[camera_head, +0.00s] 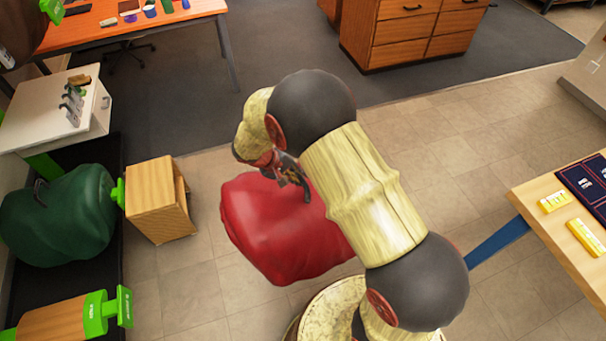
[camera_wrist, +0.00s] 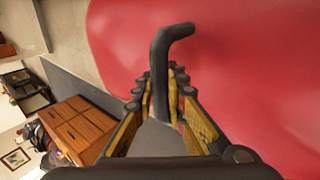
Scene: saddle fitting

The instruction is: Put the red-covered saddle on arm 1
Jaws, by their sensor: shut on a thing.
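The red-covered saddle (camera_head: 275,225) hangs from my gripper (camera_head: 292,182) over the tiled floor in the head view. My arm hides part of its right side. In the wrist view the red cover (camera_wrist: 240,60) fills the upper right, and my gripper (camera_wrist: 163,100) is shut on a dark bent handle (camera_wrist: 165,60) in front of the cover. Another wooden arm (camera_head: 55,322) with green end plates is at the lower left. I cannot read which is arm 1.
A dark green covered saddle (camera_head: 60,215) sits on the rack at the left. A white cabinet (camera_head: 40,115) with small hooks is behind it. A wooden table (camera_head: 540,195) with yellow items is at the right.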

